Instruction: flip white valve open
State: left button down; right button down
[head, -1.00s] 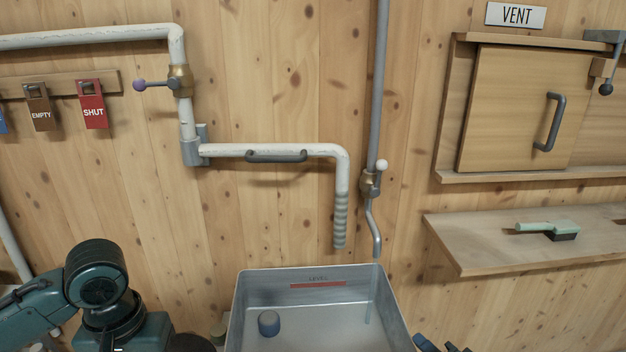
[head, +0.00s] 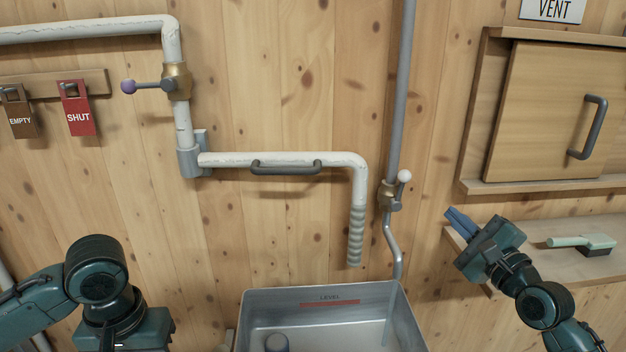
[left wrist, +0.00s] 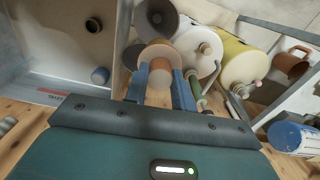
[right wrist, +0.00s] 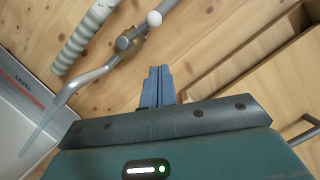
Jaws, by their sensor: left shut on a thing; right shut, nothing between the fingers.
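The white valve has a white ball knob (head: 404,176) on a short lever that points up from a brass body (head: 388,195) on the thin grey pipe. The knob also shows in the right wrist view (right wrist: 154,19). My right gripper (head: 450,214) is shut and empty, to the right of and a little below the valve, apart from it. Its fingers (right wrist: 157,70) point toward the valve side of the wall in the right wrist view. My left gripper (left wrist: 160,76) is shut on a brown cylinder (left wrist: 159,62) with a tan round top; its fingers are outside the head view.
A metal bin (head: 315,295) with a LEVEL mark stands below the pipes. A white pipe with a grey handle (head: 286,168) and a purple-knob valve (head: 128,87) are left of the white valve. A shelf with a brush (head: 597,245) is behind my right arm.

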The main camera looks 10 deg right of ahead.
aim_at(400, 192)
pick_arm(q)
jog(key=shift+r+p, duration=0.3)
jog(key=shift+r, duration=0.15)
jog(key=shift+r+p, duration=0.75)
pick_arm(e)
jog(key=w+a+r, duration=0.2)
jog(key=w+a, duration=0.2)
jog(key=w, duration=0.3)
jog(key=shift+w+r, duration=0.25)
